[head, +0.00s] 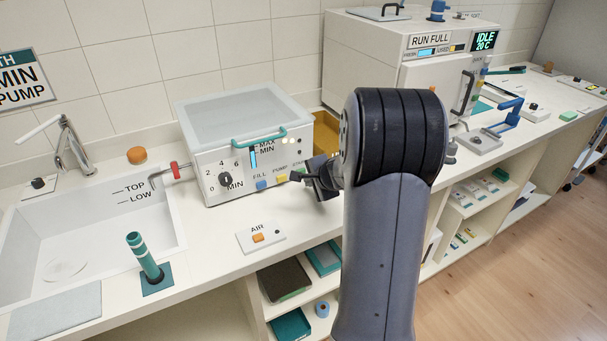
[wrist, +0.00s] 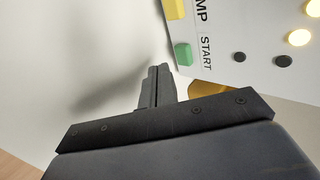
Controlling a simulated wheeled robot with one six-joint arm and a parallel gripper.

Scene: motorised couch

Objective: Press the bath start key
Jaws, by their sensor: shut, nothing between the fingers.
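The bath (head: 225,155) is a white box with a pale lid, standing on the counter in the head view. Its front panel has a dial, a blue FILL key (head: 261,185), a yellow PUMP key (head: 281,178) and a START label. The green START key (wrist: 183,53) shows clearly in the wrist view; in the head view my gripper hides it. My gripper (wrist: 158,72) is shut and empty, its tips just below and left of the green key in the wrist view. Whether they touch it I cannot tell. In the head view, my gripper (head: 299,177) is at the panel's lower right.
A red-handled tap (head: 175,170) is at the bath's left side. An AIR switch plate (head: 260,237) lies on the counter in front. A sink (head: 90,240) is at left, and a large white cabinet (head: 390,50) stands behind my arm. Two panel lamps (wrist: 299,37) glow.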

